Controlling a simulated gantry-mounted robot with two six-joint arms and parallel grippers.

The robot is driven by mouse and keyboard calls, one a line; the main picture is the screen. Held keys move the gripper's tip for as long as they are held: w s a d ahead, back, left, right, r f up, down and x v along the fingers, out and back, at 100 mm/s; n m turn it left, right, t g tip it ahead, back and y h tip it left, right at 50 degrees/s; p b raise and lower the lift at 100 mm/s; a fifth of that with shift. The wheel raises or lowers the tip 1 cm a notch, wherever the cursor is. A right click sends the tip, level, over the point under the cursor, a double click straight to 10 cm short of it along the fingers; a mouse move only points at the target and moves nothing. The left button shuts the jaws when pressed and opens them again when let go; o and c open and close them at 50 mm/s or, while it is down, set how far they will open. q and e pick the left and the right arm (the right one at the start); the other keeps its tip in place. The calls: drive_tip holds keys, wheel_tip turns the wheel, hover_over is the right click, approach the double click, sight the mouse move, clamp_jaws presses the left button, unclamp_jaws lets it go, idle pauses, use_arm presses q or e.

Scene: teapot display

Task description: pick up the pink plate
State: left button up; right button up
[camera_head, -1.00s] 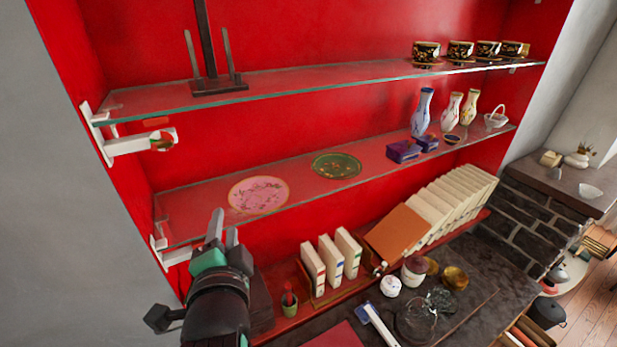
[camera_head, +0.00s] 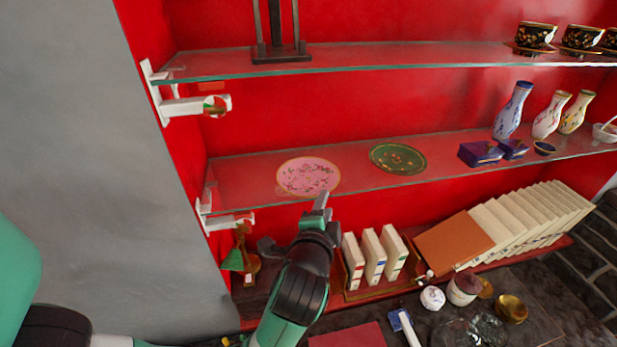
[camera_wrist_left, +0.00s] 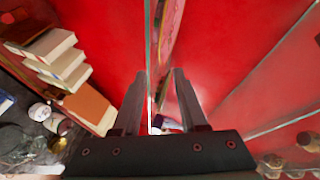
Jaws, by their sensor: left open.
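The pink plate (camera_head: 308,176), with a gold rim and a flower pattern, lies flat on the middle glass shelf (camera_head: 240,190), near its left end. My left gripper (camera_head: 322,200) is at the shelf's front edge, just in front of the plate and slightly right of its middle. It is open with nothing gripped. In the left wrist view the open fingers (camera_wrist_left: 159,98) stand on either side of the glass edge's line, and the plate (camera_wrist_left: 172,25) shows nearly edge-on beyond them. I cannot tell whether the fingers touch the glass. My right gripper is not in view.
A green plate (camera_head: 398,158) lies right of the pink one. Purple boxes (camera_head: 481,153) and vases (camera_head: 513,110) stand farther right. The upper glass shelf (camera_head: 400,62) runs above. Books (camera_head: 373,256) stand below, near my left arm. White brackets (camera_head: 190,105) are at the left.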

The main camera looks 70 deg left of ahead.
use_arm(q)
drive_tip(key=x, duration=0.2)
drive_tip(key=p+x, duration=0.1)
drive_tip(key=x, duration=0.2)
drive_tip(key=shift+s+a, duration=0.3)
clamp_jaws()
drive_tip(key=shift+f, duration=0.1)
idle(0.9)
